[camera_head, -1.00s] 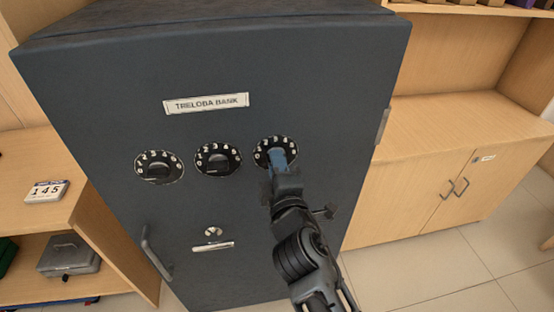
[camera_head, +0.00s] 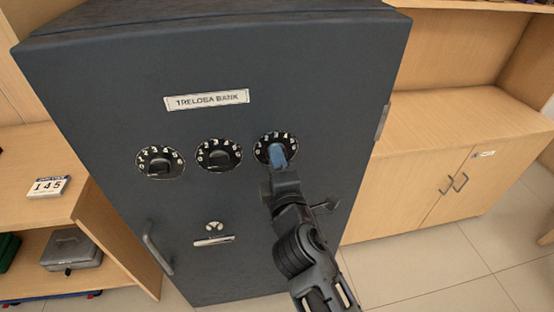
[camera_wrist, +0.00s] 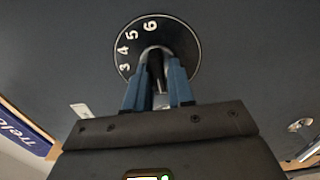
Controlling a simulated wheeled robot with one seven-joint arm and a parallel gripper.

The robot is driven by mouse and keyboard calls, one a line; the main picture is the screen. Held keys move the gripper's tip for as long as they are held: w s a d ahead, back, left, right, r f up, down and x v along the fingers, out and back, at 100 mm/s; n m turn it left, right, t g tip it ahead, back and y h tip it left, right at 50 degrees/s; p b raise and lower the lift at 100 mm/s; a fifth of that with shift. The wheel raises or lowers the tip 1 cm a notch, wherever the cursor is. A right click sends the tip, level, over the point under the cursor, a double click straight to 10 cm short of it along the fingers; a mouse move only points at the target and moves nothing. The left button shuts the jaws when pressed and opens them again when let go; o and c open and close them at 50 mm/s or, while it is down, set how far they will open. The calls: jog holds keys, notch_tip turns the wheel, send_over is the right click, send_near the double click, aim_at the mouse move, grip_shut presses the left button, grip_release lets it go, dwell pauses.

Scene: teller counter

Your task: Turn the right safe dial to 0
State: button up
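The dark safe (camera_head: 110,90) stands in front of me with three round dials in a row. The right dial (camera_head: 262,138) is black with white digits around its upper rim. My gripper (camera_head: 276,152) is at this dial, its blue fingers over the middle and lower part. In the wrist view, the right dial (camera_wrist: 185,38) shows digits up to 6 at its left and top. My gripper's fingers (camera_wrist: 157,70) are on either side of the dark knob and appear closed on it. The knob's pointing direction is largely hidden by the fingers.
The middle dial (camera_head: 219,141) and left dial (camera_head: 161,149) are to the left. Below are a keyhole plate (camera_head: 214,227) and a door handle (camera_head: 157,247). A wooden cabinet (camera_head: 410,200) is at the right.

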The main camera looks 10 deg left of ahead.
jog(key=shift+o, duration=1.4)
jog(key=v, duration=0.7)
jog(key=shift+s, duration=0.4)
jog(key=shift+d+r, duration=0.1)
jog(key=shift+d, duration=0.05)
